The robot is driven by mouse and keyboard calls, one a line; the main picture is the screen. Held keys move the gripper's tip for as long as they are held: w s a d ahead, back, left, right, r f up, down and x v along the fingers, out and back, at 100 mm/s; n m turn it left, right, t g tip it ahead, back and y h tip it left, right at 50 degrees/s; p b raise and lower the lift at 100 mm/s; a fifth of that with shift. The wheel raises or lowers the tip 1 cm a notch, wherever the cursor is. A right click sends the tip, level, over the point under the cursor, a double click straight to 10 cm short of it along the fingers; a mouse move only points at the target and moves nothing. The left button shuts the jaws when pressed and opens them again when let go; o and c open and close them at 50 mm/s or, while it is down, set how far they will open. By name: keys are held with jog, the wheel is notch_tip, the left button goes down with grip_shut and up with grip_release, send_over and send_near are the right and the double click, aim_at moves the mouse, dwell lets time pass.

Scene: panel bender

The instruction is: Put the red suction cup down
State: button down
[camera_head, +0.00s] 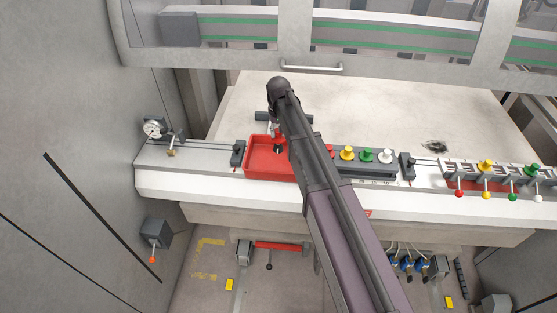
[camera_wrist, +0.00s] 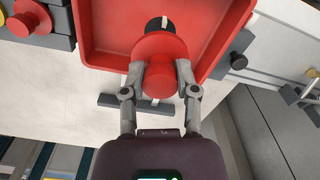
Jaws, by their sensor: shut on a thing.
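My gripper (camera_wrist: 160,88) is shut on a red suction cup (camera_wrist: 160,50), which has a wide round flange and a narrower stem. In the wrist view the cup is in front of the red tray (camera_wrist: 92,30) and overlaps its near rim. I cannot tell whether the cup touches the tray. In the head view my gripper (camera_head: 274,130) is at the back part of the red tray (camera_head: 254,171), and my arm hides the tray's right side. The held cup is not clear there.
A black piece (camera_head: 278,149) shows inside the tray. To the right a dark rack holds another red cup (camera_head: 330,150), a yellow cup (camera_head: 347,153), a green cup (camera_head: 366,155) and a white cup (camera_head: 385,156). A dial gauge (camera_head: 153,128) stands at the left.

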aim_at(278, 151)
dwell(0.3)
notch_tip(278, 151, down, 6)
jog(key=b, duration=0.6)
jog(key=shift+f, duration=0.15)
dwell(0.3)
jog(key=shift+f+b, duration=1.9)
jog(key=shift+b, duration=0.15)
jog(key=shift+f, duration=0.1)
jog(key=shift+c, duration=1.8)
grip_release()
